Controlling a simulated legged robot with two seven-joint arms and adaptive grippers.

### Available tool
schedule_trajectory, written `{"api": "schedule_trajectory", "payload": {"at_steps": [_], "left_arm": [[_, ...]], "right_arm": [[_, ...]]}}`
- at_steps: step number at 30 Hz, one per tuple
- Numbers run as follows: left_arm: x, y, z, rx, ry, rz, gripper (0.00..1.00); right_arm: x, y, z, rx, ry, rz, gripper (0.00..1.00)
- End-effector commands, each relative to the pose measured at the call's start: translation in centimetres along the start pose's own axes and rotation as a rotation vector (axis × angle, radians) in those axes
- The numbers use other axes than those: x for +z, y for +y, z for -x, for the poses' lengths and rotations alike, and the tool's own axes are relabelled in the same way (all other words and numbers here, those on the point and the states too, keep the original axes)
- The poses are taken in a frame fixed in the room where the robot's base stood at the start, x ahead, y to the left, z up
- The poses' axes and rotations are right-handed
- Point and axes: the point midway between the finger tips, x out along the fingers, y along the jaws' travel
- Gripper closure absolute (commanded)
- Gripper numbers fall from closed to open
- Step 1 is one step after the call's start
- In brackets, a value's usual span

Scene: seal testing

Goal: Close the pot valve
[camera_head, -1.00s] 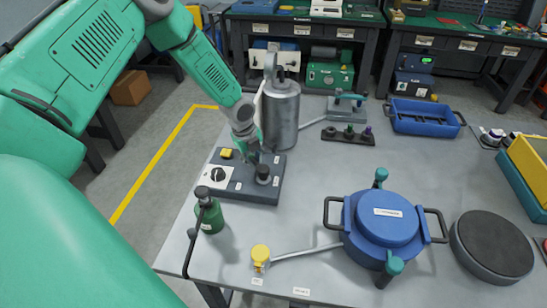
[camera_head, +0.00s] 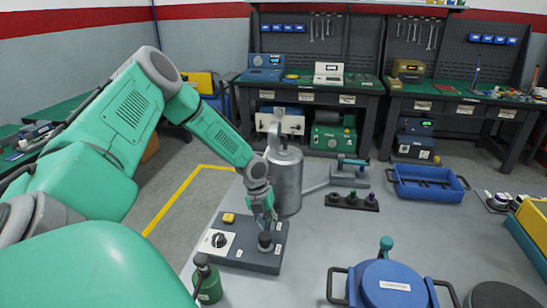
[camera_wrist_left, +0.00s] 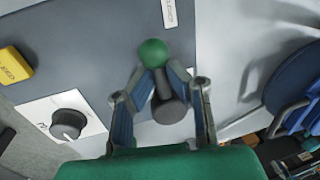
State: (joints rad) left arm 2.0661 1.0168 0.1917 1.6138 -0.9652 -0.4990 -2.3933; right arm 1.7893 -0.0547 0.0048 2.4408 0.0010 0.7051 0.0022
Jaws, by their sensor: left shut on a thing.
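My left gripper (camera_head: 266,220) is low over the grey control box (camera_head: 230,257) on the table. In the left wrist view its two fingers (camera_wrist_left: 158,76) are closed in on a green ball (camera_wrist_left: 153,53), with a dark stem and black round piece (camera_wrist_left: 170,108) between the fingers. The head view shows a black knob (camera_head: 265,241) on the box just below the gripper; the fingertips are too small there to tell the exact contact. The blue pot (camera_head: 392,283) with black side handles and a teal-topped post (camera_head: 386,246) stands at the front right, partly cut off. My right gripper is not in view.
The box also has a black dial (camera_head: 219,240) and a yellow button (camera_head: 228,218). A metal cylinder (camera_head: 286,180) stands close behind my gripper. A green bottle (camera_head: 207,284) is at the front left. A blue tray (camera_head: 428,184) lies at the back right.

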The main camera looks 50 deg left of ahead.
Motion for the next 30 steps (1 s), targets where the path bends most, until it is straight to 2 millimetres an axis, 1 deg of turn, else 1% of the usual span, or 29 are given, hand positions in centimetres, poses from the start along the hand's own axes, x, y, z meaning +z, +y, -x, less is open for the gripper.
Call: {"api": "schedule_trajectory", "payload": {"at_steps": [1,19,20,21,30], "left_arm": [[0.61,-0.13,0.45,-0.004,-0.012,-0.015,1.00],[0.61,0.07,0.56,-0.005,-0.009,-0.046,1.00],[0.62,0.06,0.57,-0.005,-0.009,-0.046,0.78],[0.62,0.05,0.57,-0.005,-0.009,-0.045,0.67],[0.39,0.15,0.19,-0.001,0.001,-0.041,0.67]], "right_arm": [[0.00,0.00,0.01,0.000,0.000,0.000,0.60],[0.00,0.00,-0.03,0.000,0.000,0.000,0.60],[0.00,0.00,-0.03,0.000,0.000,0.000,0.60],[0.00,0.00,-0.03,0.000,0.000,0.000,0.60],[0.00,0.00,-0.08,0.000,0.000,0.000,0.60]]}}
